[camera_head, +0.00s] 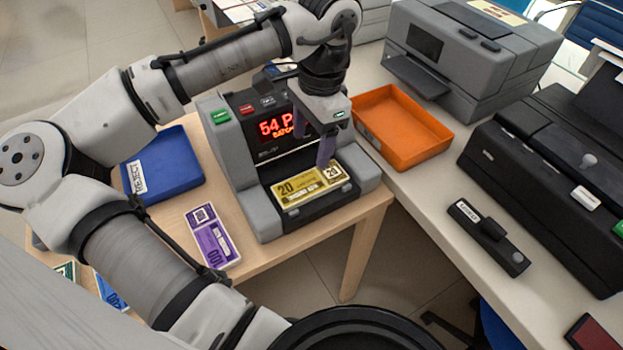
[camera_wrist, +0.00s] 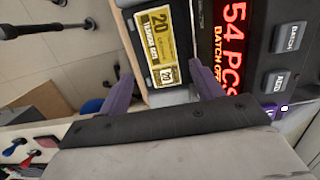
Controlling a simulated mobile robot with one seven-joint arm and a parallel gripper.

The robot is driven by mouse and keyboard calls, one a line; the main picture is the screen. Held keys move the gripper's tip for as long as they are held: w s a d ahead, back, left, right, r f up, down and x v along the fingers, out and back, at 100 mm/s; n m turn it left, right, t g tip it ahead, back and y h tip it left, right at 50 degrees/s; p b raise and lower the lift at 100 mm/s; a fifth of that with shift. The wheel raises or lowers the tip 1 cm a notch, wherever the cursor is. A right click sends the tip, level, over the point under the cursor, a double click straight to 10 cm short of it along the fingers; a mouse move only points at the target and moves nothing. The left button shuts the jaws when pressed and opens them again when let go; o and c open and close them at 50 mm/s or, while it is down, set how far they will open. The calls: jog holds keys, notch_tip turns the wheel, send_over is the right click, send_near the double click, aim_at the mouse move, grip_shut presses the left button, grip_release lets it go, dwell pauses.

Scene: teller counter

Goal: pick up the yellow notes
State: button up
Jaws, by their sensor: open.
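The yellow notes (camera_head: 308,187), marked 20, lie in the black front tray of the grey counting machine (camera_head: 243,190). They also show in the wrist view (camera_wrist: 162,48). The machine's red display reads "54 P" in the head view and "54 PCS" in the wrist view. My gripper (camera_head: 328,150) points down just above the right end of the yellow notes. Its purple fingers are apart in the wrist view (camera_wrist: 158,88), with the notes' lower end seen between and beyond them. I see nothing held in it.
A blue reject tray (camera_head: 185,180) and purple notes (camera_head: 213,236) lie left of the machine. An orange tray (camera_head: 420,159) stands to its right. A grey printer (camera_head: 470,60) and a black machine (camera_head: 550,190) occupy the right counter. Green and blue notes lie lower left.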

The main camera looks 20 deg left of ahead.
send_over(311, 182)
notch_tip(311, 182, down, 5)
jog(key=shift+s+a+r, duration=0.1)
jog(key=shift+f, duration=2.75)
jog(key=shift+c, duration=0.4)
jog(key=c, duration=0.7)
jog(key=shift+c, duration=0.2)
